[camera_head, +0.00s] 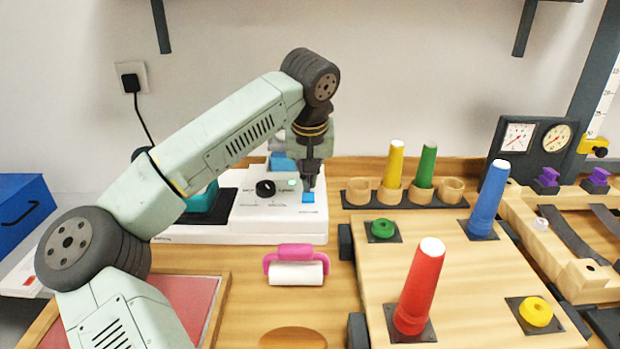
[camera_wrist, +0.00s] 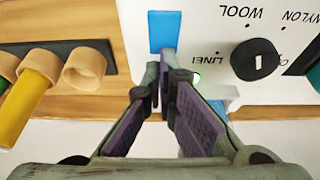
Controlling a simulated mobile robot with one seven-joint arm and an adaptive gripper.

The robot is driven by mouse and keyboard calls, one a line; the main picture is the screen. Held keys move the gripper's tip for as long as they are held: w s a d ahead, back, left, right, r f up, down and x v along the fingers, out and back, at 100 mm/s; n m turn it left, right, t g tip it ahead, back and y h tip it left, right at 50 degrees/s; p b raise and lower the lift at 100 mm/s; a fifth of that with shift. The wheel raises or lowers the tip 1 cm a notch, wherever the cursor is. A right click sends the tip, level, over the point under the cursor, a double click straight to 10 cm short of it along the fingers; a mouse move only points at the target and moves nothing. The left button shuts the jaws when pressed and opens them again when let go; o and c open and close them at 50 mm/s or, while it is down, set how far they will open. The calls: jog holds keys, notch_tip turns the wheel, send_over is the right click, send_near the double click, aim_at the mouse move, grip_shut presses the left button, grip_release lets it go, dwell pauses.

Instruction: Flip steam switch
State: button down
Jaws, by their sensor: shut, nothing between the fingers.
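A white console (camera_head: 240,222) stands on the counter near the wall. On its sloped top is a blue switch (camera_head: 308,197) at the right end. The same blue switch (camera_wrist: 163,31) shows as a rectangle at the top of the wrist view; no label naming it as steam is readable. My gripper (camera_head: 311,186) is shut and empty, pointing down just above the switch. In the wrist view the fingertips (camera_wrist: 165,62) end close to the switch's edge. I cannot tell whether they touch it.
A black dial (camera_head: 265,189) and a small green light (camera_head: 293,184) sit left of the switch. Wooden cups with yellow (camera_head: 395,165) and green cones (camera_head: 427,165) stand to the right. A pink-handled roller (camera_head: 296,267) lies in front. A teal object (camera_head: 203,203) stands left.

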jog(key=shift+s, duration=0.15)
jog(key=shift+w+f, duration=0.1)
jog(key=shift+w, duration=0.15)
jog(key=shift+s+r, duration=0.4)
jog(key=shift+s, duration=0.3)
jog(key=shift+d+r, duration=0.1)
